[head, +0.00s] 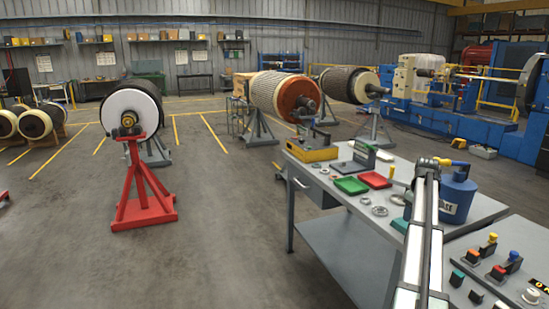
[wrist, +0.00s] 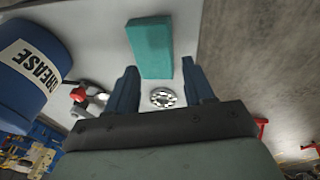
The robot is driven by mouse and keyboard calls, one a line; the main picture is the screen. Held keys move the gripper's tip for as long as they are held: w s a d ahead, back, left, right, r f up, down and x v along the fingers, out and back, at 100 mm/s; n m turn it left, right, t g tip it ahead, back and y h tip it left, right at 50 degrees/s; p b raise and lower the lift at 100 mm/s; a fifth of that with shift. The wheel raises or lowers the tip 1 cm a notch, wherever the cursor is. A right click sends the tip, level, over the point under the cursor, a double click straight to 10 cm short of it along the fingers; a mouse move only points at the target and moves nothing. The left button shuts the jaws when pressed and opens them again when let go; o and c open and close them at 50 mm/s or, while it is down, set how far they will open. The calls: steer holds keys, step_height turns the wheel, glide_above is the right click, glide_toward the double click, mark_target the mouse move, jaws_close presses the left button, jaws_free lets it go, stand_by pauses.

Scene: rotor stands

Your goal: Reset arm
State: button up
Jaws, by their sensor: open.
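My gripper (wrist: 158,68) shows in the wrist view with its two dark fingers apart and nothing held between them. Beyond the fingertips a teal block (wrist: 152,47) lies on the light grey workbench top (wrist: 100,32). A metal bearing ring (wrist: 162,98) shows in the gap between the fingers, on the bench beyond them. In the head view my arm rises at the right front over the workbench (head: 330,192); I cannot make out the fingers there.
A blue grease can (head: 457,197) stands close to my arm; it also shows in the wrist view (wrist: 32,68). A green tray (head: 351,185), a red tray (head: 374,179) and several rings lie on the bench. A red stand (head: 140,190) is on open floor at left.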

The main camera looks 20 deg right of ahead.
steer(key=w+a+f+g+y, duration=0.1)
steer(key=w+a+f, duration=0.2)
steer(key=a+f, duration=0.7)
steer(key=w+a+f+g, duration=0.1)
steer(key=w+a+f, duration=0.2)
steer(key=a+f, duration=0.65)
steer(key=s+a+f+g+y, duration=0.1)
steer(key=s+a+f, duration=0.2)
steer(key=a+f, duration=0.7)
steer(key=s+a+f+g, duration=0.1)
steer(key=s+a+f, duration=0.3)
steer(key=a+f, duration=0.6)
steer(key=s+a+f+g, duration=0.2)
steer(key=s+a+f, duration=1)
steer(key=s+a, duration=0.4)
steer(key=s+a+f+g, duration=0.1)
steer(key=s+a, duration=0.2)
steer(key=s, duration=0.3)
steer(key=s+a+f+g, duration=0.1)
steer(key=s+a+f, duration=0.1)
steer(key=s, duration=0.5)
steer(key=s+a+f+m+g, duration=0.1)
steer(key=s+a+f, duration=0.1)
steer(key=s+a, duration=0.2)
steer(key=s, duration=0.3)
steer(key=shift+s, duration=0.15)
